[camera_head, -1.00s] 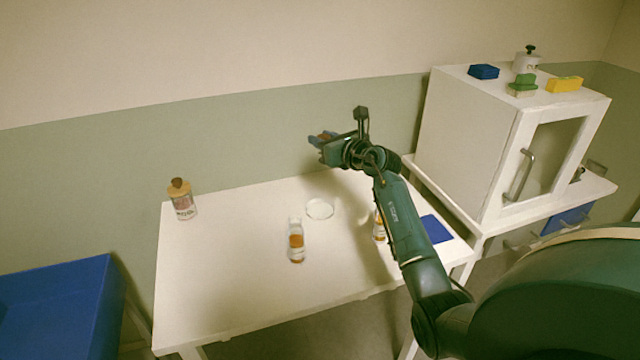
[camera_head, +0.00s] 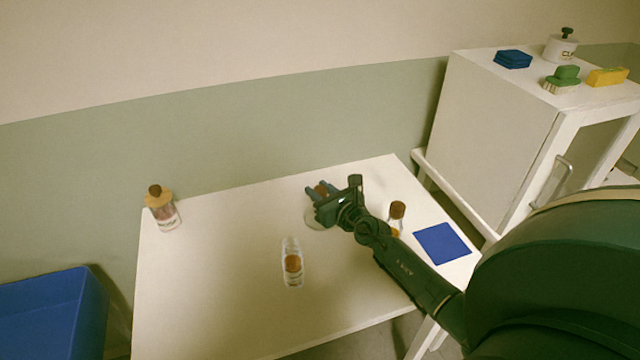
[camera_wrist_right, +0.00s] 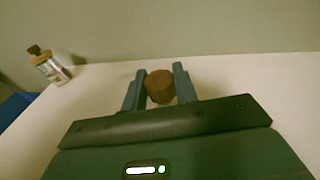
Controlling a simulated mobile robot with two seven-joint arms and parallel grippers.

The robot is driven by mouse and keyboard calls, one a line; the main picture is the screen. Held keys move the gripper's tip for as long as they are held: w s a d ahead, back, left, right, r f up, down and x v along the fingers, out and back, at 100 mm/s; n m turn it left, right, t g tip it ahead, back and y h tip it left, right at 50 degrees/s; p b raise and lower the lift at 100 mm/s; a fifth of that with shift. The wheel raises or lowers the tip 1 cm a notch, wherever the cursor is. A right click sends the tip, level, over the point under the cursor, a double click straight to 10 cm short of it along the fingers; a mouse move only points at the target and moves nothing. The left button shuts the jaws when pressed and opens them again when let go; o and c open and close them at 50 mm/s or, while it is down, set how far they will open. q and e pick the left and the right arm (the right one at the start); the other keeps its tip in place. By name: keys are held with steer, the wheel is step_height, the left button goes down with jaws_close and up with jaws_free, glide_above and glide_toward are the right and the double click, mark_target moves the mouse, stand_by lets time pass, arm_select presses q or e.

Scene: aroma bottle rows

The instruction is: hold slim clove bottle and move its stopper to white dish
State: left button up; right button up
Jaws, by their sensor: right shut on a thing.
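My right gripper (camera_head: 319,190) is shut on a brown stopper (camera_wrist_right: 160,86), which shows between its two fingers in the right wrist view. The gripper is over or just above the white dish (camera_head: 313,221), hiding most of it; I cannot tell whether the stopper touches the dish. A slim clear bottle (camera_head: 292,264) with amber contents stands upright at the middle of the table, with no stopper visible on it. Another bottle with a brown stopper (camera_head: 397,209) stands right of the gripper, partly behind my arm. Their labels are unreadable. My left gripper is out of view.
A wider bottle with a wooden stopper (camera_head: 162,209) stands at the table's left end. A blue mat (camera_head: 442,244) lies at the right. A white cabinet (camera_head: 497,125) stands beyond it, and a blue bin (camera_head: 45,312) sits lower left. The table's front left (camera_head: 210,300) is clear.

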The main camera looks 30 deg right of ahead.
steer(key=shift+s+f+b, duration=0.1)
steer(key=shift+f+b, duration=0.35)
steer(key=shift+f, duration=0.05)
steer(key=shift+a+f+b, duration=0.1)
steer(key=shift+f+b, duration=0.55)
steer(key=shift+b, duration=0.05)
steer(key=shift+f+b, duration=0.4)
steer(key=shift+b, duration=0.05)
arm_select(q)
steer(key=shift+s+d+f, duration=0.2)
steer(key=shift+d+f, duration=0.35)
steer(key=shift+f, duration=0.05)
